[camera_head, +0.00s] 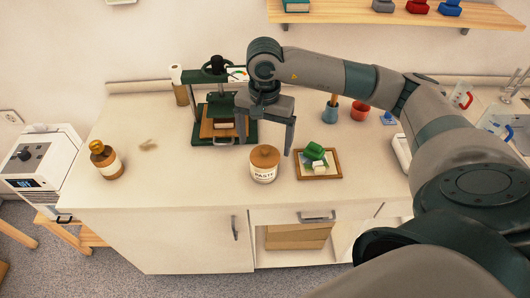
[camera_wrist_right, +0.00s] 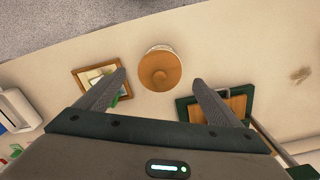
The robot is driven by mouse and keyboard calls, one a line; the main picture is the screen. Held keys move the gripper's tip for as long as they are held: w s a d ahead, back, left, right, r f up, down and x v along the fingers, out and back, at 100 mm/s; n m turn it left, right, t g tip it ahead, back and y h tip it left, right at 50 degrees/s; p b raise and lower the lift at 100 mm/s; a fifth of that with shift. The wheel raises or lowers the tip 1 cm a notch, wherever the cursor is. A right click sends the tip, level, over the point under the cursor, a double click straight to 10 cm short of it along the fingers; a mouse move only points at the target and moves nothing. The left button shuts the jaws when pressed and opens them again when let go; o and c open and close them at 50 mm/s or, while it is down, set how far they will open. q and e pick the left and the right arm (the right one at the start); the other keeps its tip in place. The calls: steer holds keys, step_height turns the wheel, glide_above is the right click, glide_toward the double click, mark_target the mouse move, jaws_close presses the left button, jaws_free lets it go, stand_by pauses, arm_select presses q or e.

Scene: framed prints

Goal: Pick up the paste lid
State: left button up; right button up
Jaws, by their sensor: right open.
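The paste lid (camera_head: 265,156) is a round brown wooden lid. It sits on a white paste jar (camera_head: 263,174) labelled PASTE, standing upright on the counter. In the right wrist view the lid (camera_wrist_right: 160,70) shows from above, just beyond and between the fingertips. My right gripper (camera_head: 266,148) is open and empty, with its fingers spread over the lid's area and pointing down. It also shows in the right wrist view (camera_wrist_right: 160,82). It appears above the lid, not touching it. My left gripper is not in view.
A green press (camera_head: 222,125) with a wooden plate stands behind left. A brown bottle (camera_head: 106,160) is at far left. The counter (camera_head: 190,185) is clear left of the jar.

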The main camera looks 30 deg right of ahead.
mark_target(265, 148)
steer(key=f, duration=0.1)
steer(key=f+p, duration=0.1)
steer(key=f, duration=0.1)
steer(key=shift+d, duration=0.2)
steer(key=shift+w+f+p, duration=0.1)
steer(key=shift+f+p, duration=0.2)
steer(key=shift+f, duration=0.1)
steer(key=c, duration=1.2)
steer(key=shift+r, duration=0.15)
